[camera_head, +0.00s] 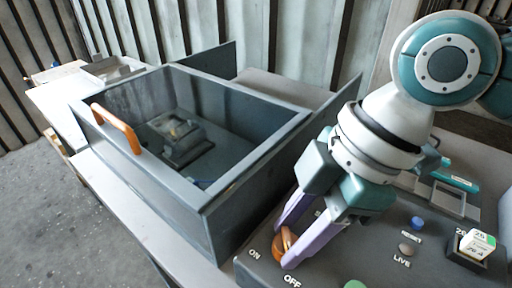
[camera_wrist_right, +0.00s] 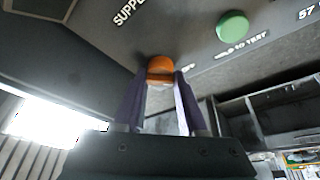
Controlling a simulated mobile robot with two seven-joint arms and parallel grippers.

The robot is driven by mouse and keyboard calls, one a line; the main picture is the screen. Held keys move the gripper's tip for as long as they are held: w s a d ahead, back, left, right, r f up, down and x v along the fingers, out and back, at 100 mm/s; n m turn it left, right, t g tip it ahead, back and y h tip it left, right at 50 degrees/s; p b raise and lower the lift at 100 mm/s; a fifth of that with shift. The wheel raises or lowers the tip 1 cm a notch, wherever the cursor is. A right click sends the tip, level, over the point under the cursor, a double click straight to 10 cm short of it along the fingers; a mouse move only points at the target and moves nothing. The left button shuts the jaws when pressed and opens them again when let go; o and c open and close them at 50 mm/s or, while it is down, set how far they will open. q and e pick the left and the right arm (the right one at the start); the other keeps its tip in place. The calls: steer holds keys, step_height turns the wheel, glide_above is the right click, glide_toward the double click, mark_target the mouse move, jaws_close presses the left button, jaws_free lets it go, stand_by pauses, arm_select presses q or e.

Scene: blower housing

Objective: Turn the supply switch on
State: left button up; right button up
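The supply switch is an orange rotary knob (camera_head: 283,242) on the grey control panel, between the printed words ON and OFF. Which word it points at is unclear. My right gripper (camera_head: 287,245) reaches down to it, with one purple finger on each side. In the right wrist view the knob (camera_wrist_right: 160,70) sits between the two fingertips (camera_wrist_right: 160,82), which appear to touch its sides. Part of the word SUPPLY shows near it there. The fingers hide part of the knob in the head view. My left gripper is out of view.
A blue RESET button (camera_head: 417,223), a LIVE lamp (camera_head: 406,250) and a green button (camera_head: 355,285) are on the panel. A white block (camera_head: 477,244) stands at the right. A grey open box (camera_head: 215,205) with an orange handle (camera_head: 117,128) rises left of the gripper.

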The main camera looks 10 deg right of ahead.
jaws_close()
steer(key=shift+s+r+m+p, duration=0.1)
steer(key=shift+r+m+p, duration=0.25)
steer(key=shift+p, duration=0.5)
steer(key=m+t+p, duration=0.1)
steer(key=m+p, duration=0.2)
steer(key=p, duration=0.1)
steer(key=m+t+h+p, duration=0.1)
steer(key=m+p, duration=0.2)
steer(key=m+t+h+p, duration=0.1)
steer(key=m+p, duration=0.2)
steer(key=p, duration=0.1)
steer(key=shift+s+a+m+p, duration=0.2)
steer(key=shift+a+m+p, duration=0.05)
steer(key=shift+p, duration=0.05)
steer(key=m+p, duration=0.1)
steer(key=m+h+p, duration=0.1)
steer(key=m, duration=0.1)
steer(key=shift+a+f+m+t, duration=0.1)
steer(key=shift+f+m+t, duration=0.1)
steer(key=shift+m+t, duration=0.1)
steer(key=shift+m+h, duration=0.5)
steer(key=shift+m, duration=0.6)
steer(key=shift+f+m+h, duration=0.1)
steer(key=shift+m+h, duration=0.3)
steer(key=shift+m, duration=0.5)
